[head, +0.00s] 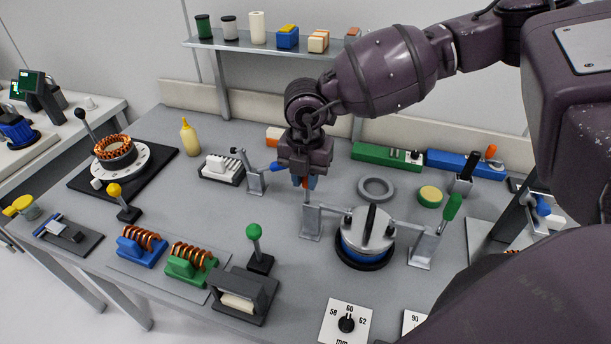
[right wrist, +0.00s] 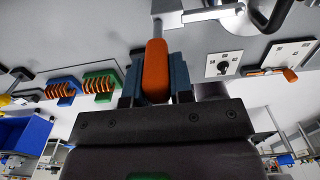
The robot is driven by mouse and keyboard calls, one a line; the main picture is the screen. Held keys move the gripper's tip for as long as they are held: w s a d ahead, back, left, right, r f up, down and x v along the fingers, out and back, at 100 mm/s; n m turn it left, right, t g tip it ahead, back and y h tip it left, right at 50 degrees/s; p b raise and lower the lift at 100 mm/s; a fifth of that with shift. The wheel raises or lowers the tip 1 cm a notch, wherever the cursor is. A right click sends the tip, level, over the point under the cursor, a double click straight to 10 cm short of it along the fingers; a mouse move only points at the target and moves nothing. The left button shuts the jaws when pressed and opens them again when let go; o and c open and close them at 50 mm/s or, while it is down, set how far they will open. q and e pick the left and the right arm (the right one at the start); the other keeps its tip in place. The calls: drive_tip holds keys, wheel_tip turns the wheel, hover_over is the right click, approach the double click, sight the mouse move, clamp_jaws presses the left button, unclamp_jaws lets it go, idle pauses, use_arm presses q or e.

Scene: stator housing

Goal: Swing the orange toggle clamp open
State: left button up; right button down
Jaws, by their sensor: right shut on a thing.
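The orange toggle clamp's grey metal bracket (head: 311,222) stands left of the round housing (head: 365,252), which is blue with a silver lid (head: 368,230). A thin clamp arm reaches from the bracket over the lid's left edge. My right gripper (head: 305,184) is above the bracket, pointing down. In the right wrist view, the clamp's orange handle (right wrist: 156,68) lies between the two blue-grey fingers of this gripper (right wrist: 155,82), which is shut on it. In the head view the gripper hides most of the handle. My left gripper is not in view.
A green-handled clamp (head: 428,242) stands on the housing's right, with its arm toward the lid. A blue-handled clamp (head: 256,181) stands left of my right gripper. A grey ring (head: 376,181) lies behind the housing. A green-knobbed lever (head: 256,250) stands to the front left.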

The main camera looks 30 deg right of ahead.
drive_tip(key=shift+w+a+f+g+h, duration=0.25)
drive_tip(key=shift+w+a+g+h, duration=0.3)
drive_tip(key=shift+g+h, duration=0.25)
drive_tip(key=shift+w+a+f+g+h, duration=0.2)
drive_tip(key=shift+w+a+g+h, duration=0.35)
drive_tip(key=shift+g+h, duration=0.3)
drive_tip(key=shift+w+a+f+g+h, duration=0.25)
drive_tip(key=shift+w+a+g+h, duration=0.3)
drive_tip(key=shift+g, duration=0.4)
drive_tip(key=shift+w+d, duration=0.1)
drive_tip(key=c, duration=1)
unclamp_jaws()
